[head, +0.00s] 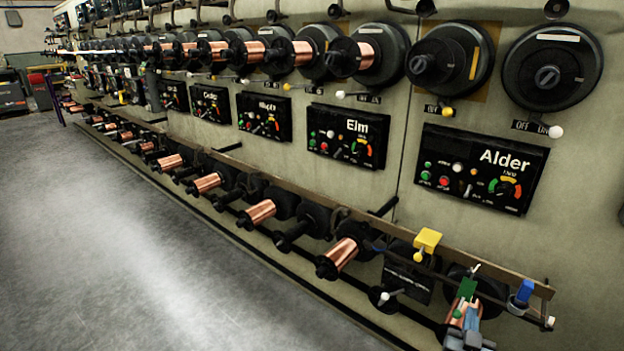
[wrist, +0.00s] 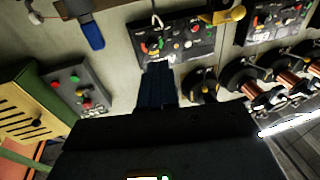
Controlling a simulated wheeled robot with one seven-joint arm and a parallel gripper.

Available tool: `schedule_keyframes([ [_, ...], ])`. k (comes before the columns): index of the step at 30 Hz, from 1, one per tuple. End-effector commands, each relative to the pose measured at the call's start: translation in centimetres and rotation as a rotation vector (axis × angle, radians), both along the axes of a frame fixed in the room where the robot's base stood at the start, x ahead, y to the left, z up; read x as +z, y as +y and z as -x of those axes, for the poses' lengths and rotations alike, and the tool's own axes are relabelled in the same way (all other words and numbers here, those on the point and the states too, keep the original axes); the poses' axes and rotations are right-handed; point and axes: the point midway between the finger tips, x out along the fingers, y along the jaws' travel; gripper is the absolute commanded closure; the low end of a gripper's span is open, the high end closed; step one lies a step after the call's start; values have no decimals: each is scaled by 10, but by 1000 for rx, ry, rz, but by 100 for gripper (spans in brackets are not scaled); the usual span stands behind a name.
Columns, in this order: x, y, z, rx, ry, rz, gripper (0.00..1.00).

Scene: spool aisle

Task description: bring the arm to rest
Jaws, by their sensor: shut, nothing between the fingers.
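My gripper (wrist: 158,68) shows in the wrist view, its two dark fingers together and empty, pointing toward a panel with small knobs and buttons (wrist: 175,40). I cannot tell whether the fingertips are clear of everything in front of them. In the head view a grey-blue shape at the bottom right may be part of my arm, but I cannot make out the gripper there.
A long spool machine (head: 405,150) lines the right side. Its lower rail (head: 290,185) carries a yellow block (head: 427,241) and a blue block (head: 524,290). A green-and-yellow box (wrist: 28,105) is at the wrist view's left. The grey floor (head: 120,230) at left is clear.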

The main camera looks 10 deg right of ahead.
Motion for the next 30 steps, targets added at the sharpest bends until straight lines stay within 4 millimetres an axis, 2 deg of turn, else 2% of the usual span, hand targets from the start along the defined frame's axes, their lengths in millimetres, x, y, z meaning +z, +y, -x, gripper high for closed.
schedule_keyframes([
  [5, -5, 11, 28, 48, 12, 20, 100],
  [10, -6, 40, 86, 162, 39, 48, 100],
  [16, 4, 83, 159, 308, 81, 57, 100],
  [23, 31, 134, 240, 457, 142, 34, 100],
  [30, 77, 184, 317, 584, 216, -21, 100],
])
